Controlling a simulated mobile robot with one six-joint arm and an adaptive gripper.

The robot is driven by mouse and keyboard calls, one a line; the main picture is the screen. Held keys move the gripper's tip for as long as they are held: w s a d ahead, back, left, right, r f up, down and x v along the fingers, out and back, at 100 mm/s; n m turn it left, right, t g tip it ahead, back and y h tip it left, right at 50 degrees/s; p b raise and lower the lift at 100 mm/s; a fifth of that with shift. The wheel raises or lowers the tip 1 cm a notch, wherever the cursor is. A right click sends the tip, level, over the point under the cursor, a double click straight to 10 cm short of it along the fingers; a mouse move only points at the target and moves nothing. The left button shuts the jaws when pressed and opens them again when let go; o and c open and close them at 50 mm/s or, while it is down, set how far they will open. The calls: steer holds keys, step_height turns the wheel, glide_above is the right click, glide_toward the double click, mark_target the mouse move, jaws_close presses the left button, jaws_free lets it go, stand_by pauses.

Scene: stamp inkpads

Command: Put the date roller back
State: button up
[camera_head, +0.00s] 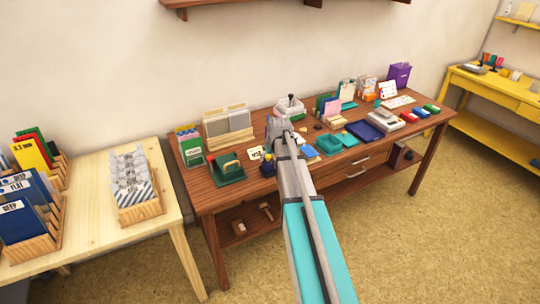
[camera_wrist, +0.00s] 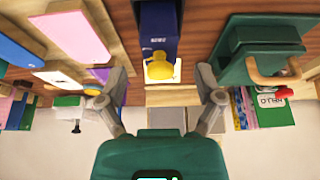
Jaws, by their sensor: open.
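I cannot tell for sure which object is the date roller. A dark blue block with a yellow knob (camera_head: 268,168) is on the brown desk (camera_head: 205,199), close to the left of my arm's end. In the wrist view, a dark blue piece with a yellow knob (camera_wrist: 160,68) shows between my fingers, apart from both. My gripper (camera_wrist: 162,76) is open and empty. In the head view its fingers are hidden behind my arm.
A green piece with a wooden handle (camera_head: 230,170) stands left of the blue block; it also shows in the wrist view (camera_wrist: 260,55). A card rack (camera_head: 228,126) stands behind. Teal and blue trays (camera_head: 365,131) lie to the right. A light wood table (camera_head: 97,215) is at left.

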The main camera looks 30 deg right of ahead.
steer(key=p+v, duration=0.6)
steer(key=v, duration=0.2)
steer(key=shift+p, duration=0.35)
stand_by(0.5)
steer(key=s+a+f+g, duration=0.1)
steer(key=s+a+g, duration=0.3)
steer(key=s+a, duration=1.7)
steer(key=shift+s+a+f, duration=0.2)
steer(key=shift+s+a, duration=0.05)
steer(key=shift+a, duration=0.55)
